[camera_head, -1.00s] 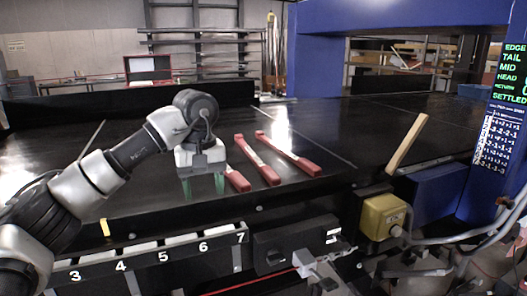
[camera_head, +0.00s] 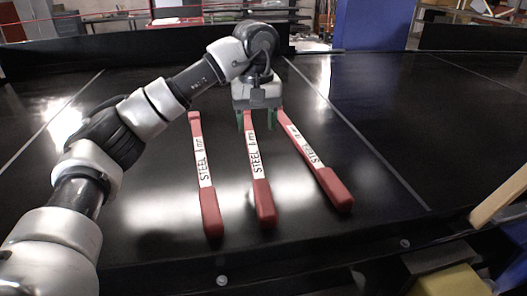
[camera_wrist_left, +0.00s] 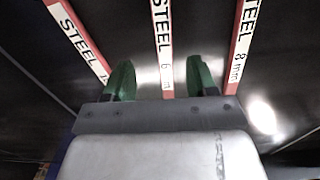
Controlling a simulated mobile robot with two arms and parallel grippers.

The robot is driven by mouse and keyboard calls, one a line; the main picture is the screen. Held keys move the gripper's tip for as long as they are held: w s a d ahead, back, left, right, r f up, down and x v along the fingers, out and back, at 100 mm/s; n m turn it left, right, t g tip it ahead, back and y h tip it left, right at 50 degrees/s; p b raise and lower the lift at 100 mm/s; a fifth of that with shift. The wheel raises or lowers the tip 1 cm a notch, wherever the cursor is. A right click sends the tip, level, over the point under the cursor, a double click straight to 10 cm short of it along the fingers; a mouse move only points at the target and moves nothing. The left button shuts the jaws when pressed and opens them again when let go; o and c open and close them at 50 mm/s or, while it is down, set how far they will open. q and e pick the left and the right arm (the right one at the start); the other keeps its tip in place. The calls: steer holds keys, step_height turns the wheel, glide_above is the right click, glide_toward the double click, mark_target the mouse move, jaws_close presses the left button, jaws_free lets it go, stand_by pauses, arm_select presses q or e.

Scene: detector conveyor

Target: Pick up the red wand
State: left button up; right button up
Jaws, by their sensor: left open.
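Three red wands with white labels reading "STEEL" lie on the black conveyor: a left wand (camera_head: 206,178), a middle wand (camera_head: 258,172) and a right wand (camera_head: 316,163). My left gripper (camera_head: 255,118) is open above the far part of the middle wand. In the left wrist view, the middle wand (camera_wrist_left: 164,50) runs between the two green fingers of the gripper (camera_wrist_left: 160,80), with its label showing "6". The other wands, one (camera_wrist_left: 75,35) to the left and one labelled "8 mm" (camera_wrist_left: 240,45) to the right, lie outside the fingers. My right gripper is not seen.
The black conveyor belt (camera_head: 130,215) is clear around the wands. A wooden stick (camera_head: 498,200) rises at the right edge, near a yellow box (camera_head: 450,282). A dark raised wall (camera_head: 120,55) bounds the far side.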

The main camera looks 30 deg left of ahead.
mark_target(255, 158)
arm_select(q)
steer(key=f, duration=0.3)
steer(key=shift+s+a+f, duration=0.2)
steer(key=shift+s+f, duration=0.05)
steer(key=shift+s, duration=0.1)
steer(key=shift+w+f+p, duration=0.1)
steer(key=shift+f+p, duration=0.15)
steer(key=shift+p, duration=0.05)
steer(key=f+p, duration=0.1)
steer(key=f, duration=0.1)
steer(key=f+p, duration=0.1)
steer(key=f, duration=0.1)
steer(key=shift+w+a+f+p, duration=0.1)
steer(key=shift+w+f+p, duration=0.1)
steer(key=shift+p, duration=0.15)
steer(key=shift+f, duration=0.4)
steer(key=c, duration=1)
jaws_close()
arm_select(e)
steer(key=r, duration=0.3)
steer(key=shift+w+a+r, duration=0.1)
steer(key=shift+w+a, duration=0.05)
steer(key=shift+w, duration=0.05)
